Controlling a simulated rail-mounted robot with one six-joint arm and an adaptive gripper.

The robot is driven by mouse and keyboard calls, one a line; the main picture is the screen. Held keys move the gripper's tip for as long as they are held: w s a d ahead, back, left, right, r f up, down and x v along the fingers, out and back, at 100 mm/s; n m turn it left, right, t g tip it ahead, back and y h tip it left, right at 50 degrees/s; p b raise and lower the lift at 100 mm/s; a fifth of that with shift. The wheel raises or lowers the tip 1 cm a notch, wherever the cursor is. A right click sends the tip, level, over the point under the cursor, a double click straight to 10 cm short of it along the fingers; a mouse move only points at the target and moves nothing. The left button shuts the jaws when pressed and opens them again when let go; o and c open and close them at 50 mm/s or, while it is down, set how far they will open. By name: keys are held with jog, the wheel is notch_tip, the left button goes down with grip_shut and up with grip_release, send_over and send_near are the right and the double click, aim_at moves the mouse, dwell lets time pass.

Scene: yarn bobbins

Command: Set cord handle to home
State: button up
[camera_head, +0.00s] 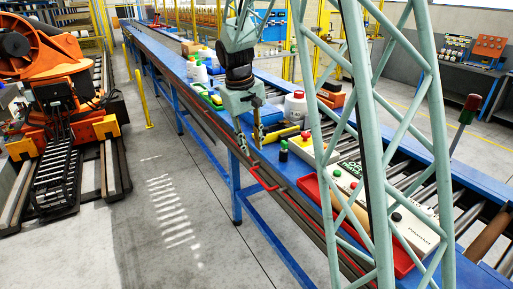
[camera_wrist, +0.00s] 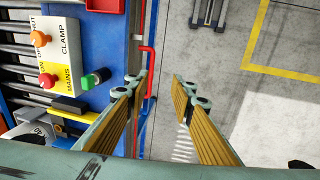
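No part is labelled as the cord handle, so I cannot tell which it is. A red bent bar (camera_head: 262,178) runs along the front edge of the blue bench. It also shows in the wrist view (camera_wrist: 149,72), running between and beyond my fingertips. A black knob with a green top (camera_head: 283,152) stands on the bench beside a white control box; in the wrist view the green knob (camera_wrist: 92,81) is left of the left finger. My gripper (camera_head: 249,146) points down above the bench's front edge.
A control box (camera_wrist: 58,55) marked CLAMP and MAINS has orange and red buttons. A yellow-and-black item (camera_wrist: 69,104) lies near the left finger. The floor (camera_head: 165,235) in front is clear.

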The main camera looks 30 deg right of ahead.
jog(key=s+a+r+b, duration=0.1)
jog(key=s+r, duration=0.3)
jog(key=s, duration=0.4)
jog(key=shift+a+r+b, duration=0.15)
jog(key=shift+a+b, duration=0.25)
jog(key=shift+a, duration=0.3)
dwell(0.4)
